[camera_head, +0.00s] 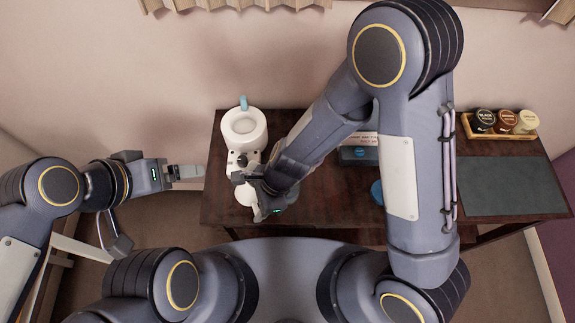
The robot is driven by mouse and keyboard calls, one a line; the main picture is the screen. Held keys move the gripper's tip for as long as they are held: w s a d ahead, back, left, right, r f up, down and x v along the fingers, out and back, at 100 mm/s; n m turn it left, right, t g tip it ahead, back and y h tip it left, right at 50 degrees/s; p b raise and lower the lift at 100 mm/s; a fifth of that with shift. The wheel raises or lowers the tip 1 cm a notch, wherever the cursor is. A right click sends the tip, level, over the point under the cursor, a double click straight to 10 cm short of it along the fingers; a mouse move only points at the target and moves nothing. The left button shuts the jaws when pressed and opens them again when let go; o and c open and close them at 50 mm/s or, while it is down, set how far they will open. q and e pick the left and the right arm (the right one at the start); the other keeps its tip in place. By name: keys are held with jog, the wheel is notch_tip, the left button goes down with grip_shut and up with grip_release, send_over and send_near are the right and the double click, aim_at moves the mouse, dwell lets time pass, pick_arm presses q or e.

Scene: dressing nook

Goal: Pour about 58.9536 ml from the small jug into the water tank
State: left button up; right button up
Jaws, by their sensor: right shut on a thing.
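A white rounded appliance (255,138) with a round open top and a small blue tab at its back stands on the left part of the dark table; it looks like the water tank. My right gripper (242,180) is just in front of it, low over the table's left end. It is shut on a small pale thing (246,196), seemingly the small jug, mostly hidden by the gripper. The jug's tilt and contents cannot be made out. My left gripper (188,172) is empty, left of the table edge, pointing right; its finger gap is unclear.
The dark wooden table (222,205) spans the middle and right. A wooden tray (482,132) with several lidded jars and a grey mat (510,186) lie at the right. A dark box (352,156) and a blue round thing (377,192) are partly behind my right arm.

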jog(key=h+p, duration=0.1)
jog(key=a+p, duration=0.1)
jog(key=shift+s+f+t+h+p, duration=0.3)
jog(key=shift+h+p, duration=0.05)
jog(key=shift+h, duration=0.05)
pick_arm(q)
jog(key=shift+r, duration=1.85)
pick_arm(e)
jog(key=shift+s+a+f+t+h, duration=0.15)
jog(key=shift+a+f+t+h, duration=0.2)
jog(key=shift+h, duration=0.35)
jog(key=shift+s+a+f+t+h, duration=0.15)
jog(key=shift+a+f+t+h, duration=0.1)
jog(key=shift+a+f+h, duration=0.35)
jog(key=shift+d+r, duration=0.1)
jog(key=shift+r, duration=0.1)
